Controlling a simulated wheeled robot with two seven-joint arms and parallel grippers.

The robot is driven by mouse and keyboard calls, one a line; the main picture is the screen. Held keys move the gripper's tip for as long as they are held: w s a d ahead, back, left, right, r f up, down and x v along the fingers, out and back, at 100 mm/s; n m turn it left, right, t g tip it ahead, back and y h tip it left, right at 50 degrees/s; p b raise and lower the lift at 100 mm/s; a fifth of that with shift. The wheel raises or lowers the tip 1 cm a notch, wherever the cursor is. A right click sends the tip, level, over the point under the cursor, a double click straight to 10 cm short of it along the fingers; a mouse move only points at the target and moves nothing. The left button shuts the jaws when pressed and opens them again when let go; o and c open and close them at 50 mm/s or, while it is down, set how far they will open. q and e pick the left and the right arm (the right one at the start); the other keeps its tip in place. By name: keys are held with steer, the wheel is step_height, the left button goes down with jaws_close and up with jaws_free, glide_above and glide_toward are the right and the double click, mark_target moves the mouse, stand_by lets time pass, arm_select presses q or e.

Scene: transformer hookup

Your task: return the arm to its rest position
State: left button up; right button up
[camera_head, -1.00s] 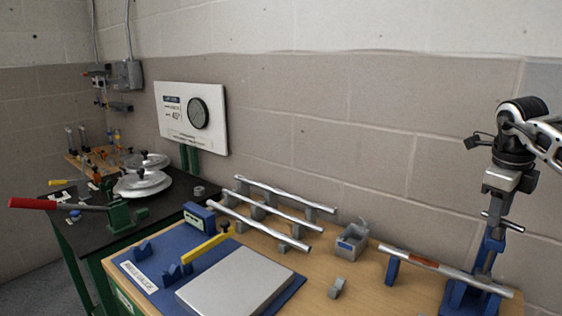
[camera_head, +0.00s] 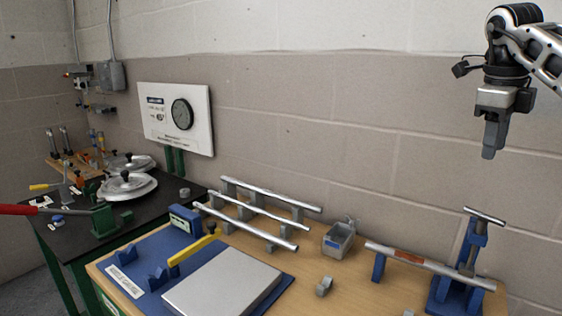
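My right gripper (camera_head: 492,145) hangs at the upper right, fingers pointing down, in front of the wall. It is well above the blue clamp stand (camera_head: 466,262) and its metal T-handle (camera_head: 484,215), and touches neither. Nothing shows hanging from its fingers. They are seen nearly edge-on, so I cannot tell whether they are open or shut. My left gripper is not in view.
A silver bar with a copper-coloured band (camera_head: 408,257) rests on blue supports. A grey bin (camera_head: 339,239), a rack of metal rods (camera_head: 262,207) and a blue mat with a grey plate (camera_head: 222,288) share the wooden bench. The air around the gripper looks clear.

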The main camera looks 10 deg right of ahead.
mark_target(480, 214)
steer(key=f, duration=0.4)
steer(key=d+f, duration=0.1)
steer(key=f, duration=0.4)
steer(key=w+d+f, duration=0.1)
steer(key=f, duration=0.3)
steer(key=shift+w+d+f, duration=0.1)
steer(key=shift+d+f, duration=0.05)
steer(key=shift+f, duration=0.1)
steer(key=shift+d+f+n, duration=0.1)
steer(key=shift+f+n, duration=0.2)
steer(key=shift+n, duration=0.1)
steer(key=n, duration=0.4)
steer(key=n+t+y, duration=0.1)
steer(key=shift+s+n, duration=0.25)
steer(key=shift+n, duration=0.15)
